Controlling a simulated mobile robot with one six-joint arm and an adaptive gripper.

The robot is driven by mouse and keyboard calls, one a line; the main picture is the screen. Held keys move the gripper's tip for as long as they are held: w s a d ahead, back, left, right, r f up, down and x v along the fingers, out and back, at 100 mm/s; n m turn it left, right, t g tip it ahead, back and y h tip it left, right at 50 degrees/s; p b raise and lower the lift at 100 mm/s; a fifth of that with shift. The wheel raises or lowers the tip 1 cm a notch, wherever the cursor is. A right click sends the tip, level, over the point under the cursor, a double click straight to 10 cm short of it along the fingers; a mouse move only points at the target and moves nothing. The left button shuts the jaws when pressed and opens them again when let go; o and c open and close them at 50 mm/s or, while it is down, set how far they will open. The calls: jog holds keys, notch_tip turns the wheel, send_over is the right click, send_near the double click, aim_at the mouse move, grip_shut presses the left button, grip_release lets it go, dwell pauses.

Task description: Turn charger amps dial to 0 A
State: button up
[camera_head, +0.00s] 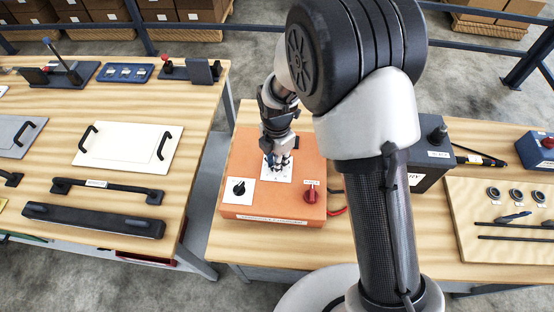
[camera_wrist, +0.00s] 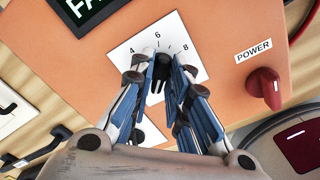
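The orange charger (camera_head: 265,205) stands on the right-hand wooden table. In the wrist view, a white dial plate (camera_wrist: 188,32) shows the marks 4, 6 and 8. A black knob (camera_wrist: 161,72) on it lies between the two fingertips of my gripper (camera_wrist: 164,66). The fingers are close on both sides of the knob; whether they press on it is unclear. The lower marks and the pointer's reading are hidden by the fingers. In the head view, my gripper (camera_head: 277,162) points down over the dial plate and hides the knob.
A red POWER knob (camera_wrist: 264,86) sits right of the dial, and a second black knob (camera_head: 239,188) on a white plate sits left. A dark box (camera_head: 425,165) stands right of the charger, partly behind my arm. The left table holds panels and handles (camera_head: 107,190).

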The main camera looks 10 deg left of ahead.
jog(key=shift+o, duration=1.2)
jog(key=shift+r, duration=0.15)
notch_tip(320, 180, up, 12)
